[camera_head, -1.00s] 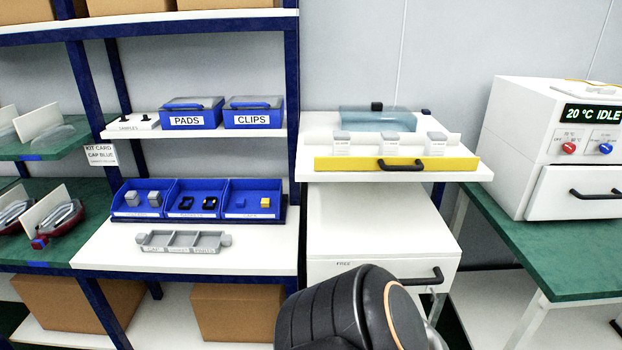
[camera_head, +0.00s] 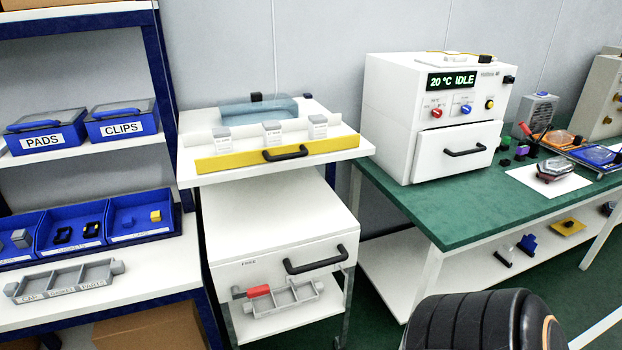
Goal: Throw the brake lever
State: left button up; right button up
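A white cart (camera_head: 283,225) with a drawer and black handle (camera_head: 315,261) stands between the shelf rack and the green bench. A small label on its front seems to read FREE. Below the drawer, at the cart's left, a small red lever-like piece (camera_head: 258,291) with a dark end shows; it looks like the brake lever, but I cannot be sure. A grey divided tray (camera_head: 289,299) sits beside it on the lower shelf. Neither of my grippers is in view; only a dark rounded part of my own arm shows at the bottom right.
The green bench (camera_head: 405,204) with a white oven (camera_head: 392,125) reading 20 °C IDLE stands right. The blue rack (camera_head: 160,80) stands left.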

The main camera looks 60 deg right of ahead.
aim_at(251, 293)
jog(key=z, duration=1.3)
